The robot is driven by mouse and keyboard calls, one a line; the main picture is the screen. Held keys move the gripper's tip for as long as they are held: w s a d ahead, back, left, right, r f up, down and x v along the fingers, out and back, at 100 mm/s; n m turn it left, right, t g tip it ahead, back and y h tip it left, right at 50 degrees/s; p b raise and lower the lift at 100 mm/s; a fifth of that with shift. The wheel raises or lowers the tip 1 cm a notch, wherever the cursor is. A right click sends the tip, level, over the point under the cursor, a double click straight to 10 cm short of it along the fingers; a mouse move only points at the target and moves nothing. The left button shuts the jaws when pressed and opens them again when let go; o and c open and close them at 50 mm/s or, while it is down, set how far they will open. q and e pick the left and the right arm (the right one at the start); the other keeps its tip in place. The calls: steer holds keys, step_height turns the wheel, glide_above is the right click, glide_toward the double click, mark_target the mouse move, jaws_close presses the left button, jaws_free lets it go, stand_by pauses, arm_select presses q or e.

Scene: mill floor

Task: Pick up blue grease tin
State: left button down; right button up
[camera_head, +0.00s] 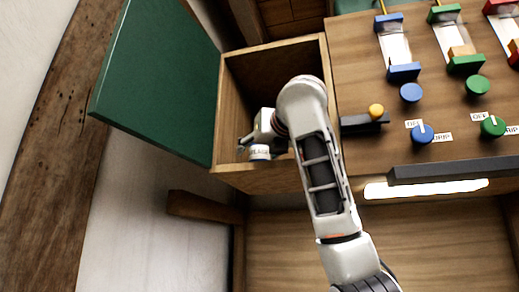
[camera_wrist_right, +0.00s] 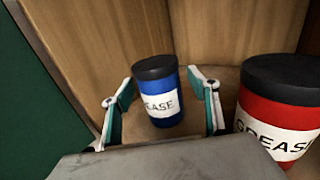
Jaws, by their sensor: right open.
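The blue grease tin (camera_wrist_right: 157,105), with a black lid and a white GREASE label, stands upright in a wooden compartment in the right wrist view. My right gripper (camera_wrist_right: 161,88) is open, with one finger on each side of the tin in the picture; I cannot tell whether either touches it. In the head view my right gripper (camera_head: 250,138) is inside the open wooden cupboard, partly hidden by my own arm. A white-labelled tin (camera_head: 260,152) shows just below it there, its colour unclear. My left gripper is not in view.
A red grease tin (camera_wrist_right: 284,115) with a black lid stands close on the right in the wrist view. The cupboard (camera_head: 222,110) has its green door (camera_head: 160,80) swung open to the left. A wooden panel (camera_head: 355,75) with coloured knobs lies to the right.

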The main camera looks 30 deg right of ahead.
steer(key=c, duration=1.4)
steer(key=shift+c, duration=0.2)
steer(key=shift+r, duration=0.1)
steer(key=shift+r+p, duration=0.3)
steer(key=shift+r, duration=4.6)
